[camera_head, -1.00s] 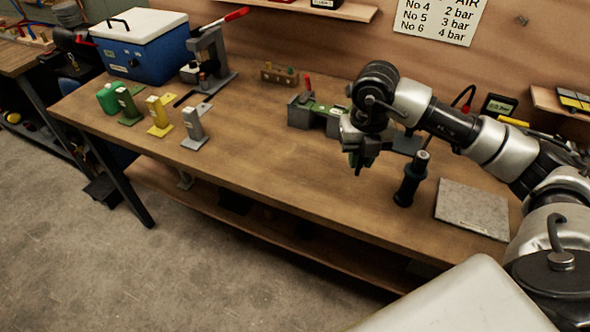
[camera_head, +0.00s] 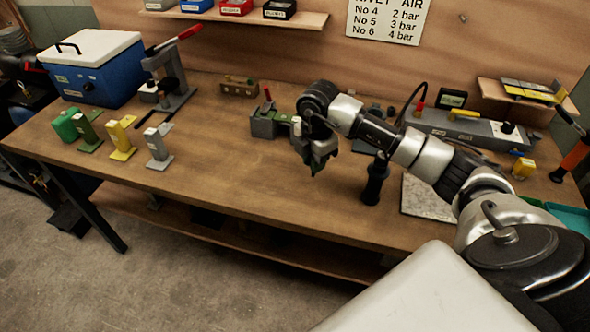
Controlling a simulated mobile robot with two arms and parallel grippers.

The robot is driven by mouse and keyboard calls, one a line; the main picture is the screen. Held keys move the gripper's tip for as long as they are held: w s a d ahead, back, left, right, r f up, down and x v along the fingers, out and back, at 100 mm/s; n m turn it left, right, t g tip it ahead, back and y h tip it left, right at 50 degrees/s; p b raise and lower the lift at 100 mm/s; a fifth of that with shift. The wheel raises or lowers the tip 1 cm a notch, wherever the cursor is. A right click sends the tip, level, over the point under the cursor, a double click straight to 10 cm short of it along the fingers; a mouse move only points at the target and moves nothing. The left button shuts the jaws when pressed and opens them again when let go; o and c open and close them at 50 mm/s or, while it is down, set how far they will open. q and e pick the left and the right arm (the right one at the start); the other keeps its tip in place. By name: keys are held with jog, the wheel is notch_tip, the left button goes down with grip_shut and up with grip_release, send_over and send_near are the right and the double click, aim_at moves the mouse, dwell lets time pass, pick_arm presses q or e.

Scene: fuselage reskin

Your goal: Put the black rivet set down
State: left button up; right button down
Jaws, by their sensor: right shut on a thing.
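My right gripper (camera_head: 318,165) hangs fingers-down above the workbench (camera_head: 225,165), just right of a small grey-green vise (camera_head: 268,122) and left of an upright black cylindrical tool (camera_head: 376,180). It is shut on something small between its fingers. The black rivet set is not clearly visible; the held thing is dark and mostly hidden by the fingers, so I cannot make out its shape. A wooden block (camera_head: 238,88) with small coloured pegs stands at the back of the bench. My left gripper is not in view.
Green (camera_head: 86,130), yellow (camera_head: 121,140) and grey (camera_head: 158,146) stands are on the left, near a lever press (camera_head: 172,82) and a blue cooler (camera_head: 92,72). A grey speckled plate (camera_head: 428,197) lies right of the black tool. The front middle of the bench is clear.

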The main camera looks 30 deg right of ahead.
jog(key=w+a+f, duration=0.2)
jog(key=w, duration=0.1)
jog(key=shift+a+f+p, duration=0.1)
jog(key=shift+p, duration=0.2)
notch_tip(320, 180, down, 4)
jog(key=shift+r+p, duration=0.2)
jog(key=shift+p, duration=0.45)
jog(key=shift+f, duration=0.25)
jog(key=shift+w, duration=0.1)
jog(key=shift+f, duration=0.1)
jog(key=shift+f, duration=0.15)
jog(key=c, duration=1)
grip_release()
jog(key=shift+c, duration=0.2)
